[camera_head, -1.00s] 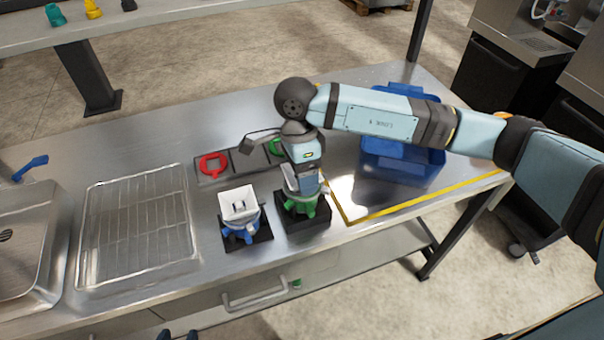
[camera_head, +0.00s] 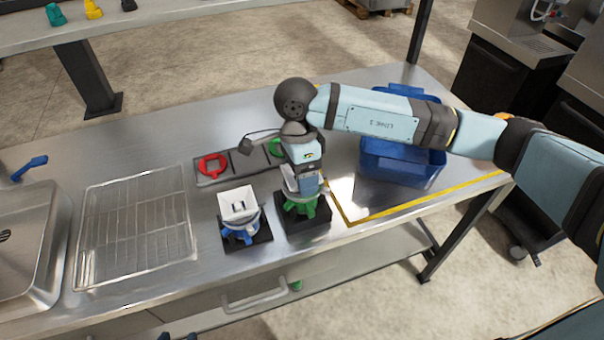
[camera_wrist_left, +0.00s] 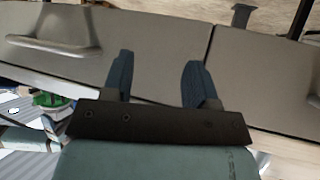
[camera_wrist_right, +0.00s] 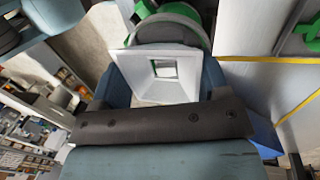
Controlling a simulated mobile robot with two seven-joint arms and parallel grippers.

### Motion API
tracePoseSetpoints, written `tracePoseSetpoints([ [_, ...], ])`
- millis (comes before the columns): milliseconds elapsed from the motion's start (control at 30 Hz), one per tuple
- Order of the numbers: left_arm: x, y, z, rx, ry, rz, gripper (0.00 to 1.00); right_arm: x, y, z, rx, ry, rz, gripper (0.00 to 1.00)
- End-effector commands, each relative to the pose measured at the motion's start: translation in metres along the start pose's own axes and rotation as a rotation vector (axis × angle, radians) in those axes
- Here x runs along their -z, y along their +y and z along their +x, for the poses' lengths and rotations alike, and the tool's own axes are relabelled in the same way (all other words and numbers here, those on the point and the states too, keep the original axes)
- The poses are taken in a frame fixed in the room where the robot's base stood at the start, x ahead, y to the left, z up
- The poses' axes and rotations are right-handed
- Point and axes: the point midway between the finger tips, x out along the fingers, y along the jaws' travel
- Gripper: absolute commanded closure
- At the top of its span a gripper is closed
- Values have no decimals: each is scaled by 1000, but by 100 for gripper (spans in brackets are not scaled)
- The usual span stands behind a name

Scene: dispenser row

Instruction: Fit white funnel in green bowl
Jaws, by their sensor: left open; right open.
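The green bowl (camera_head: 303,209) stands on a black base near the table's front edge. My right gripper (camera_head: 303,188) points down over it. A white square funnel (camera_wrist_right: 165,92) with a square hole lies between its open fingers in the right wrist view (camera_wrist_right: 160,75). Green parts show just beyond the funnel there. In the head view the gripper mostly hides this funnel, and I cannot tell how fully it is seated. My left gripper (camera_head: 178,335) is open and empty at the bottom edge; its fingers also show in the left wrist view (camera_wrist_left: 157,82), facing the grey drawer fronts.
Left of the green bowl, a blue bowl (camera_head: 240,234) on a black base carries another white funnel (camera_head: 238,203). A tray with a red ring (camera_head: 212,165) and a green ring lies behind. A blue crate (camera_head: 400,170) stands right, a wire rack (camera_head: 135,235) left.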

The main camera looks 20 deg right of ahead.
Motion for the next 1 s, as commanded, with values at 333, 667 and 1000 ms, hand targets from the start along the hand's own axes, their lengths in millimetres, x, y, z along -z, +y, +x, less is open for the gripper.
tracePoseSetpoints([
  [333, -4, 0, 3, 0, 0, 0, 47, 4, 6, 32, -52, 26, 5, 24],
  [667, -2, 0, 1, 0, 0, 0, 47, 4, 6, 19, -51, 26, 6, 24],
  [1000, 1, 0, -1, 0, 0, 0, 47, 5, 6, 4, -51, 28, 8, 24],
])
